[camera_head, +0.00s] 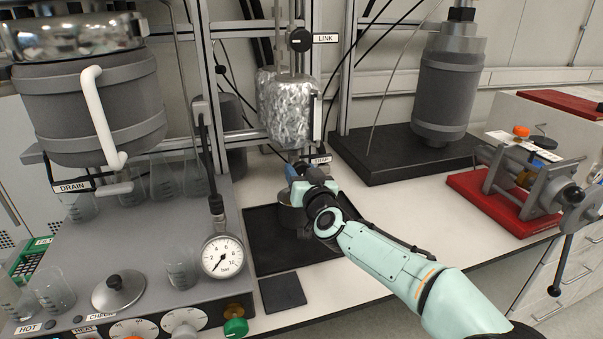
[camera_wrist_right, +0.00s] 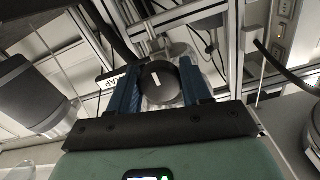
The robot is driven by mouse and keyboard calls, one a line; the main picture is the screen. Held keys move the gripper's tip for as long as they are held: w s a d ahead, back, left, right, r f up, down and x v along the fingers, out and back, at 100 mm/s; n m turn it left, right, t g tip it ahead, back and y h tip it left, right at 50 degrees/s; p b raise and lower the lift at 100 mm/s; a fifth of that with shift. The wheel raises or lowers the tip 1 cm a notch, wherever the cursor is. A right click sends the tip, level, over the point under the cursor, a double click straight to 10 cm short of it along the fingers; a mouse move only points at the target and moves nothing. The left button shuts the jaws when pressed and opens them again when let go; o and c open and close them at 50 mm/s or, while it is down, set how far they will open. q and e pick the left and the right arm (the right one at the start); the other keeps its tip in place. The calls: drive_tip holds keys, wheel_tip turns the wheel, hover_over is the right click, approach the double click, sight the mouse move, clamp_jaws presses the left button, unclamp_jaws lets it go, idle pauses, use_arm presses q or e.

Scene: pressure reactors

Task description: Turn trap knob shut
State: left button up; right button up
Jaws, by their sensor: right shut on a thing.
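The trap knob (camera_wrist_right: 161,82) is a round black knob with a short white mark, seen in the right wrist view between two blue fingers. A partly covered label ending in "AP" (camera_wrist_right: 112,79) is beside it. My right gripper (camera_wrist_right: 158,88) is shut on the knob, one finger on each side. In the head view my right gripper (camera_head: 295,170) is below the foil-wrapped vessel (camera_head: 290,112), beside a small label (camera_head: 321,160). There the gripper hides the knob. My left gripper is not in view.
A black LINK knob (camera_head: 300,39) is on the frame above. A dark reactor (camera_head: 447,85) stands on a black base at right, near a red-based clamp device (camera_head: 530,185). A black tray (camera_head: 262,252) lies below my gripper.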

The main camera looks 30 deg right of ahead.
drive_tip(key=m+b, duration=0.1)
drive_tip(key=m, duration=0.5)
drive_tip(key=shift+a+m, duration=0.1)
drive_tip(key=shift+m, duration=0.2)
drive_tip(key=m+b, duration=0.1)
drive_tip(key=m, duration=0.4)
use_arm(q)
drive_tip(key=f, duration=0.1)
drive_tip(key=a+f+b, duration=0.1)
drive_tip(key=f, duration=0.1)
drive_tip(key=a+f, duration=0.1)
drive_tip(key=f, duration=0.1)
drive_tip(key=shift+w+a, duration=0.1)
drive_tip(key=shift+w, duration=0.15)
use_arm(e)
drive_tip(key=m, duration=0.6)
drive_tip(key=shift+r, duration=0.15)
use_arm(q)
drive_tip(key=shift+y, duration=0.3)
use_arm(e)
drive_tip(key=shift+m, duration=0.3)
drive_tip(key=o, duration=1)
use_arm(q)
drive_tip(key=shift+b, duration=0.3)
